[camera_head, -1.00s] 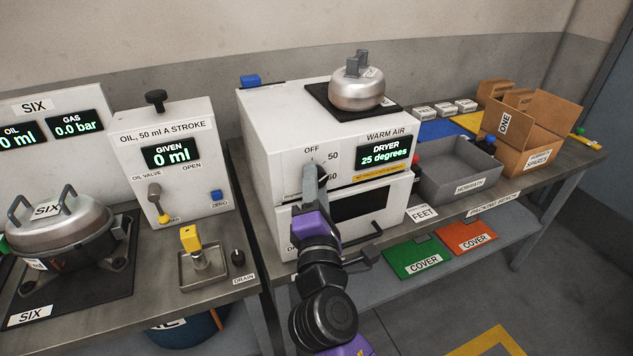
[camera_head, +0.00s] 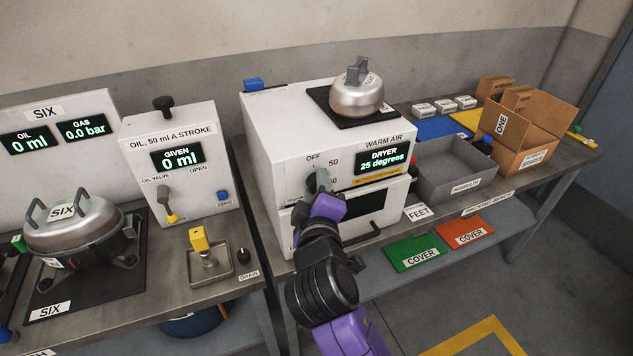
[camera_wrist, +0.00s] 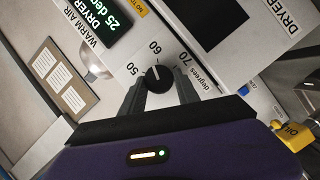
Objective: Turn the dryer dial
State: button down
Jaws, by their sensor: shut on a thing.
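The white dryer (camera_head: 290,130) stands on the bench, its display (camera_head: 383,160) reading "25 degrees". Its dark round dial (camera_wrist: 158,76) is on the front face, with 50, 60 and 70 printed around it in the wrist view. The dial's pale mark appears to point at 60. My gripper (camera_wrist: 160,84) is shut on the dial, one finger on each side. In the head view my gripper (camera_head: 319,184) covers most of the dial and some of its markings; OFF and 50 show above it.
The dryer's lower door and handle are beside my arm. An oil station (camera_head: 170,150) stands left; a grey tray (camera_head: 455,185) and cardboard box (camera_head: 540,120) stand right.

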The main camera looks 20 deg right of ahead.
jog(key=shift+d+m+g+y+p, duration=0.1)
jog(key=shift+m+g+y+p, duration=0.2)
jog(key=shift+m+p, duration=0.35)
jog(key=shift+f+m, duration=0.1)
jog(key=shift+m, duration=0.15)
jog(key=c, duration=0.9)
grip_release()
jog(key=b+v, duration=0.1)
jog(key=v, duration=0.7)
jog(key=shift+b, duration=0.35)
jog(key=shift+w, duration=0.1)
